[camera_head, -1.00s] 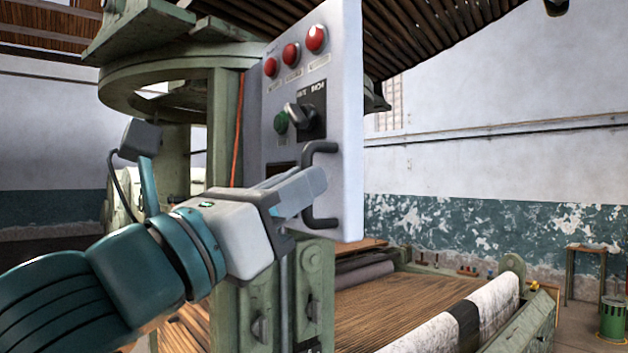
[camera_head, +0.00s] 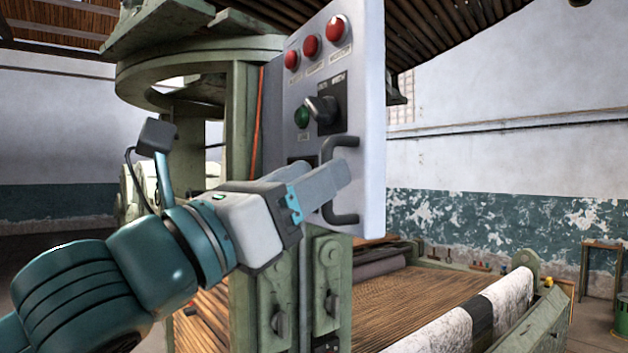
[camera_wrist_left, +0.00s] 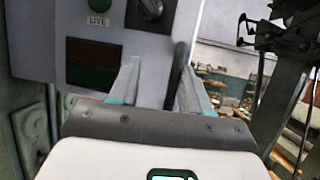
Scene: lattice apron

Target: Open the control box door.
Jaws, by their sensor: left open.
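The control box door (camera_head: 365,110) is a pale grey upright panel, with its dark, bracket-shaped handle (camera_head: 343,140) low on its face. My left gripper (camera_head: 328,182) is at the handle, and its fingers cover the middle of it. In the left wrist view the jaws (camera_wrist_left: 160,85) are open, with the handle (camera_wrist_left: 180,62) between them, close beside the right finger. I cannot tell whether a finger touches it. The door looks shut, though its far edge is not clear. My right gripper is not in view.
Above the handle are red lamps (camera_head: 311,46), a green button (camera_head: 302,117) and a black rotary switch (camera_head: 323,110). Green machine posts (camera_head: 240,130) stand at left. A slatted bed with a pale roll (camera_head: 505,300) lies below right. Open floor shows further right.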

